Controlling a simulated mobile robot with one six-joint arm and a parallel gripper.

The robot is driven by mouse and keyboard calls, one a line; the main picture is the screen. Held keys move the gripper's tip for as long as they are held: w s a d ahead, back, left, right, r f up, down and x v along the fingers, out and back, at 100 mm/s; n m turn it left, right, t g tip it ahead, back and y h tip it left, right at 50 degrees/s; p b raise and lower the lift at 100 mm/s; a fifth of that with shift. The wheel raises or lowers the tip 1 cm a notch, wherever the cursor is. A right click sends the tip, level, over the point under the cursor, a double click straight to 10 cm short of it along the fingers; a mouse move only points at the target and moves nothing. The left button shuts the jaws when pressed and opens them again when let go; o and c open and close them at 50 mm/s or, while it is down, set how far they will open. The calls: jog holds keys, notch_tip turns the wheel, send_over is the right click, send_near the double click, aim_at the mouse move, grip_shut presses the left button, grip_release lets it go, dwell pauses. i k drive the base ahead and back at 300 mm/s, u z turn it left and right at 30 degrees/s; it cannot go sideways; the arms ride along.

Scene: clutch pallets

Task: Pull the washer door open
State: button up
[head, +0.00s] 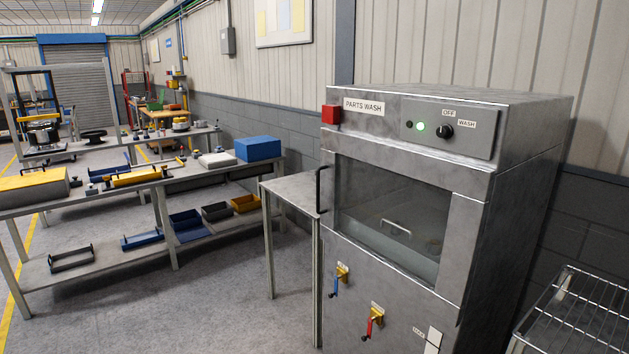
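The parts washer (480,140) is a grey metal cabinet at the right of the head view, labelled "PARTS WASH". Its door (390,210) has a large glass window and appears closed. A dark vertical handle (319,190) stands at the door's left edge. Through the glass I see a pale basin with a light handle inside. A control panel above the door has a lit green lamp (421,126) and a black knob (445,132) between the marks OFF and WASH. My gripper is not in view.
A narrow side table (293,187) stands against the washer's left side, near the handle. A wire rack (580,315) is at the lower right. Blue (335,286) and red (371,322) valve levers stick out below the door. Workbenches with parts stand left; open floor lies between.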

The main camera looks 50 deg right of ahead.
aim_at(470, 185)
jog(key=z, duration=0.2)
jog(key=i, duration=1.45)
jog(key=u, duration=0.25)
